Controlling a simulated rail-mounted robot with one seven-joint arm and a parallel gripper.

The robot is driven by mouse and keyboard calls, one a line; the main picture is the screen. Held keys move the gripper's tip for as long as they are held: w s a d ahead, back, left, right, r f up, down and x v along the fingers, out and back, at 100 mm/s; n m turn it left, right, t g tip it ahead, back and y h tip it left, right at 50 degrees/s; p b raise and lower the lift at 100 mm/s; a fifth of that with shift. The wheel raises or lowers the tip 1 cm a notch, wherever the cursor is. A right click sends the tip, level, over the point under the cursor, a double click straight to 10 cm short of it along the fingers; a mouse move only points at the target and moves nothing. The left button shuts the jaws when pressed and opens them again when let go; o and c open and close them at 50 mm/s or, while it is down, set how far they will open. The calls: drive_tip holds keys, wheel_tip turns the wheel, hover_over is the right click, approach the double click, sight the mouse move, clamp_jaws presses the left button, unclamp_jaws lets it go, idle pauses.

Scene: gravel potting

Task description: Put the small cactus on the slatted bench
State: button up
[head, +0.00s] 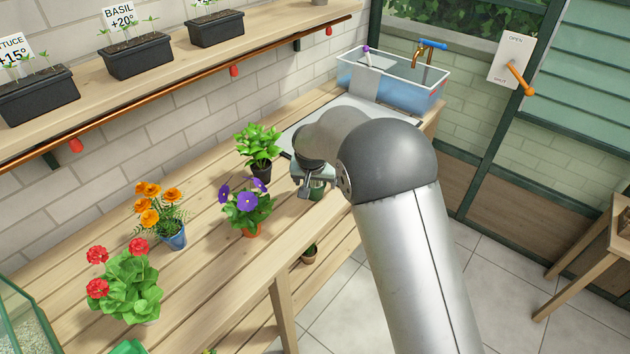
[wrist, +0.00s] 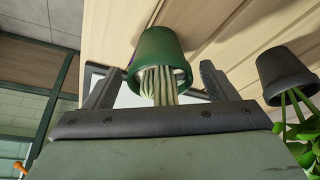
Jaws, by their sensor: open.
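The small cactus (wrist: 160,85) is a pale green ribbed column in a dark green pot (wrist: 157,48). In the wrist view it appears upside down, between the two spread fingers of my gripper (wrist: 160,72), with a gap on each side. In the head view the green pot (head: 317,189) shows just under my gripper (head: 313,177), at the front edge of the slatted bench (head: 205,262). My arm hides most of the cactus there. Whether the pot's base touches the slats is hard to tell.
A leafy plant in a black pot (head: 261,168) and a purple-flowered plant (head: 246,207) stand close on the left. Orange (head: 160,212) and red (head: 125,284) flowers stand farther left. A water basin (head: 390,85) is at the back. A small pot (head: 309,255) sits below the bench.

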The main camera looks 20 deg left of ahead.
drive_tip(key=a+b+v, duration=0.1)
drive_tip(key=v, duration=1.1)
drive_tip(key=s+d+r+m+g, duration=0.1)
drive_tip(key=s+d, duration=0.3)
drive_tip(key=d, duration=0.7)
drive_tip(key=s+d+r+g, duration=0.1)
drive_tip(key=s+d, duration=0.4)
drive_tip(key=d, duration=0.7)
drive_tip(key=s+d+f+g, duration=0.1)
drive_tip(key=s+d, duration=0.5)
drive_tip(key=s, duration=0.3)
drive_tip(key=s+d+f+g, duration=0.1)
drive_tip(key=s+d+f, duration=0.1)
drive_tip(key=s+d, duration=0.4)
drive_tip(key=s, duration=0.4)
drive_tip(key=shift+s+d+f+m+h, duration=0.15)
drive_tip(key=shift+d+f+m+h, duration=0.1)
drive_tip(key=shift+d+m+h, duration=0.1)
